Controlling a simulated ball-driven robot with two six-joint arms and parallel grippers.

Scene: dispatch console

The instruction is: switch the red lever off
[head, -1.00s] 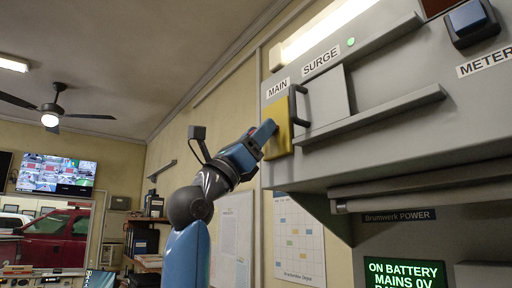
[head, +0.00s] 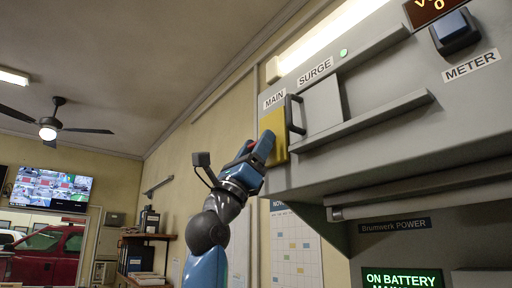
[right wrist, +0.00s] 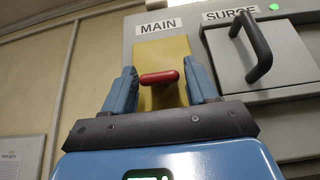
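The red lever (right wrist: 160,77) shows in the right wrist view as a short red handle in front of a yellow plate (right wrist: 161,48) under the MAIN label. My right gripper (right wrist: 162,84) is open, with one blue finger on each side of the red handle. I cannot tell whether either finger touches it. In the head view the right gripper (head: 259,150) is at the yellow plate (head: 274,127) on the console's left end and hides most of the lever. My left gripper is not in view.
A grey cover with a dark handle (head: 293,113) sits right of the yellow plate, beside the SURGE label (head: 315,72). A ledge (head: 365,121) juts out below it. A green screen (head: 401,278) reads ON BATTERY.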

